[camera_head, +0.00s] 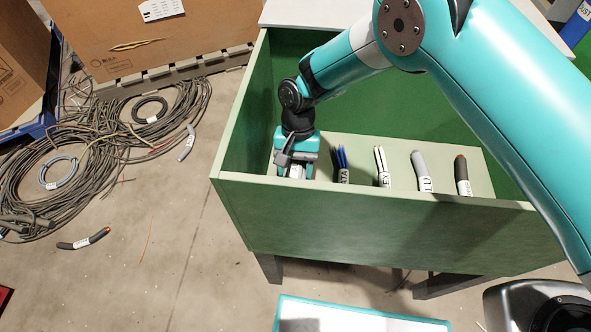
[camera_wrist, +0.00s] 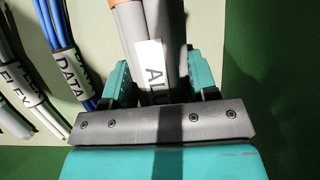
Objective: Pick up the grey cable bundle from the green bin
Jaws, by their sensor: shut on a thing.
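The green bin (camera_head: 370,225) stands in the middle of the head view, with several short cable bundles in a row on its pale floor. My gripper (camera_head: 297,158) reaches down into the bin's left end. In the wrist view my gripper (camera_wrist: 162,88) has a teal finger on each side of a grey cable bundle (camera_wrist: 130,28) and is shut on it. This bundle has an orange end and a white label starting "AL"; its lower part is hidden behind the gripper body. In the head view the gripper mostly hides it. I cannot tell whether it is clear of the floor.
The blue one (camera_wrist: 62,45) is closest. The bin's left wall (camera_head: 245,120) is near my gripper. Loose cable coils (camera_head: 85,150) lie on the floor.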

